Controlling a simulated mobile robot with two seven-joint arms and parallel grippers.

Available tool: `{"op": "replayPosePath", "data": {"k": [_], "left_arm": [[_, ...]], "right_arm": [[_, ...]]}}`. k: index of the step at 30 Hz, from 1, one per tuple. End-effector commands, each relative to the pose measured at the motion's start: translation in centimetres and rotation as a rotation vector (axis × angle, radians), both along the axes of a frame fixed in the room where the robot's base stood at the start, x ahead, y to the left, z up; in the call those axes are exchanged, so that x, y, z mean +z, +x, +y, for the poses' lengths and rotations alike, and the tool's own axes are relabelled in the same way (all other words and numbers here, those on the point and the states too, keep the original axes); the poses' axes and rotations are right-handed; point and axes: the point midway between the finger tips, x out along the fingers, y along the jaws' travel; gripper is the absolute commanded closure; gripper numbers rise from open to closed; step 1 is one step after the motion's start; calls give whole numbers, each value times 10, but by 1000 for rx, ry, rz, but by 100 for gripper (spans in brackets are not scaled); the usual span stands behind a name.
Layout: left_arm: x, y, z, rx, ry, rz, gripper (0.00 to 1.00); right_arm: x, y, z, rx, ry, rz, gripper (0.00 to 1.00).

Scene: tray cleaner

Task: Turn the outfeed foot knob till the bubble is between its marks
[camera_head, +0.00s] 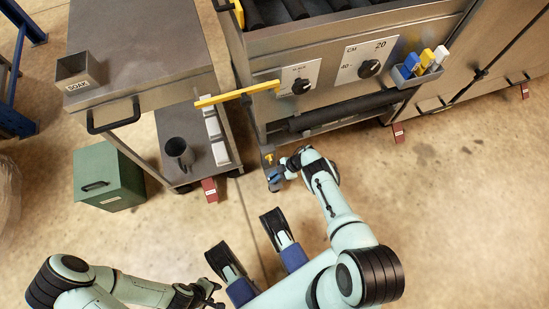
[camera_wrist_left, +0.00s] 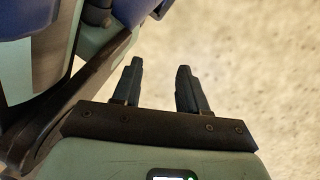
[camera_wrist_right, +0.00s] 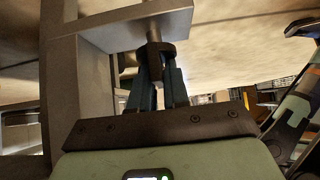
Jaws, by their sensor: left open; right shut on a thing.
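The dark foot knob (camera_wrist_right: 157,52) sits on a metal shaft under a flat bracket in the right wrist view. My right gripper (camera_wrist_right: 157,84) is shut on it, with a finger on either side. In the head view my right gripper (camera_head: 276,178) is low at the machine's near corner leg. A small yellow piece (camera_head: 268,157) shows just above it; I cannot tell whether it is the level, and no bubble can be read. My left gripper (camera_head: 211,294) is open and empty at the bottom of the head view, and its spread fingers show over bare floor in the left wrist view (camera_wrist_left: 158,85).
A green box (camera_head: 105,175) is on the floor. A yellow bar (camera_head: 236,94) juts from the machine.

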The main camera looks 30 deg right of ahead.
Motion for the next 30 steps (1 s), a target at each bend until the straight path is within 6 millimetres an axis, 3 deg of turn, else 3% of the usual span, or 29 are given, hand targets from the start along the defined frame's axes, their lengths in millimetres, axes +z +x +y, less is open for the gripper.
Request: {"op": "replayPosePath", "data": {"k": [6, 7, 8, 9, 20, 30], "left_arm": [[0, 0, 0, 0, 0, 0, 57], [0, 0, 0, 0, 0, 0, 57], [0, 0, 0, 0, 0, 0, 57], [0, 0, 0, 0, 0, 0, 57], [2, 4, 0, -1, 1, -12, 57], [22, 41, -5, -15, 8, -135, 57]], "right_arm": [[2, 2, 4, 1, 11, -3, 100], [2, 2, 4, 1, 11, -3, 75], [2, 2, 4, 1, 11, -3, 65], [1, 2, 4, 1, 10, -3, 64], [6, 0, -3, -1, 4, -1, 64], [56, -11, -51, -4, 2, -3, 64]]}}
